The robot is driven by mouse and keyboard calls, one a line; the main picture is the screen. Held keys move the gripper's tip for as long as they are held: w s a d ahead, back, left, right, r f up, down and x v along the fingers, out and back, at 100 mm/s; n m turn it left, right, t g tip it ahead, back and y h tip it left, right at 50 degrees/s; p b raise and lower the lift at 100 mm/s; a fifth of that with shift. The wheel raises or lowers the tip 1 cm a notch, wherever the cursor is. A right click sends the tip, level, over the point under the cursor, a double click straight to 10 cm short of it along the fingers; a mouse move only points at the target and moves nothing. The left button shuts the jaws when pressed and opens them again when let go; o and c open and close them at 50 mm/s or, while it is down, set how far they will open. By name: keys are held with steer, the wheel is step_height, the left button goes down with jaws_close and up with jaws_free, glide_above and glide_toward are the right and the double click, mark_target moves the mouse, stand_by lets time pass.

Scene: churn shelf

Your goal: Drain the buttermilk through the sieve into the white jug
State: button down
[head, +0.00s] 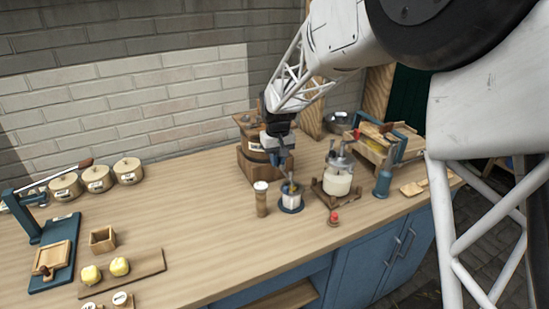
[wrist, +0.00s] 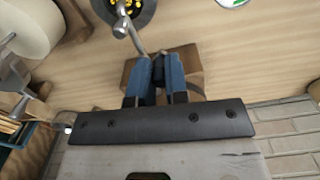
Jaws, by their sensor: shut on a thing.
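My gripper (wrist: 165,58) has its blue fingers shut at the end of a bent metal rod (wrist: 137,38); I cannot tell whether this rod belongs to the churn or the sieve. In the head view, my gripper (head: 281,165) is in front of a wooden churn (head: 250,166) and behind the white jug (head: 291,201). The sieve cannot be made out clearly. In the wrist view, a wooden block (wrist: 196,77) shows behind the fingers. No buttermilk flow is visible.
A glass jar churn (head: 338,178) stands right of the jug. A white-topped wooden shaker (head: 261,203) stands left of it. A blue bottle (head: 383,183) and red-knobbed item (head: 333,219) are nearby. Lidded pots (head: 97,180) line the wall.

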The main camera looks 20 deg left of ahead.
mark_target(288, 176)
steer(key=shift+w+d+n, duration=0.15)
steer(key=shift+d+n, duration=0.4)
steer(key=shift+n, duration=1.1)
steer(key=shift+w+d+n, duration=0.2)
steer(key=shift+d+n, duration=0.35)
steer(key=shift+n, duration=1.05)
steer(key=shift+w+d+n, duration=0.15)
steer(key=shift+d+n, duration=0.4)
steer(key=shift+n, duration=1.1)
steer(key=c, duration=1.1)
jaws_free()
steer(key=shift+r, duration=3.9)
